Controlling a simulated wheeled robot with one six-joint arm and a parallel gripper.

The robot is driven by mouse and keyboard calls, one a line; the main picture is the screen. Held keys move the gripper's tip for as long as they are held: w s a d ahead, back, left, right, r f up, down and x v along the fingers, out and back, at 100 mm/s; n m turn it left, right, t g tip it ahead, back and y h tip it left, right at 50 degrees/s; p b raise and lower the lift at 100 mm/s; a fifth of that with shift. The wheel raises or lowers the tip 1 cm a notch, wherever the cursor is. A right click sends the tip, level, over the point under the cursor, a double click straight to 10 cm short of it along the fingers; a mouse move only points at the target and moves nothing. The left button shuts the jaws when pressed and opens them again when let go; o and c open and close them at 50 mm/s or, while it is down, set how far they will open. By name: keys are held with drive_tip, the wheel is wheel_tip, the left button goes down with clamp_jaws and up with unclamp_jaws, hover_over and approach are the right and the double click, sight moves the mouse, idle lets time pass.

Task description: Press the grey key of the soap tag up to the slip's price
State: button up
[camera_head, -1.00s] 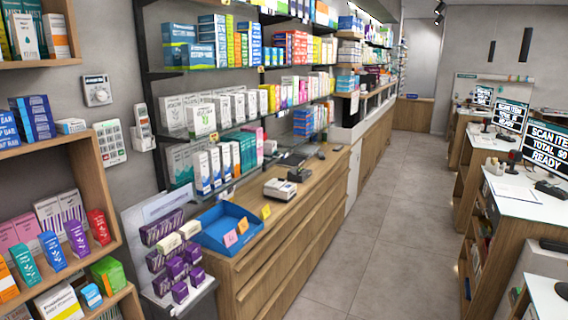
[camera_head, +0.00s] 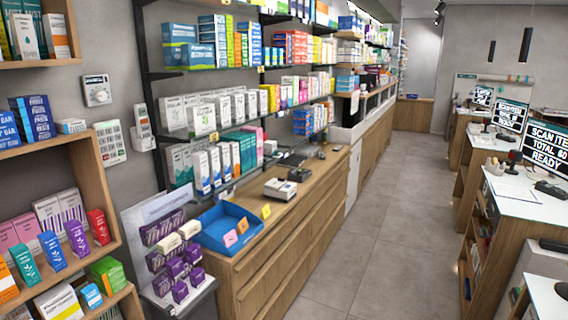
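My gripper is not in view. I cannot make out a tag that is clearly the soap tag, nor its grey key; the shelf tags are too small to read. A blue tray (camera_head: 226,238) on the wooden counter bears a pink slip (camera_head: 230,238) and an orange slip (camera_head: 243,225) on its front. A small yellow card (camera_head: 266,211) stands at the counter's edge beside it. No price can be read on any of these. A grey device (camera_head: 280,189) sits on the counter behind the tray.
The wooden counter (camera_head: 262,260) runs along the left under stocked shelves. A stand of purple boxes (camera_head: 172,262) is at its near end. A white keypad panel (camera_head: 110,142) is on the wall. White-topped desks (camera_head: 518,206) with screens stand at right. The floor aisle (camera_head: 362,230) is clear.

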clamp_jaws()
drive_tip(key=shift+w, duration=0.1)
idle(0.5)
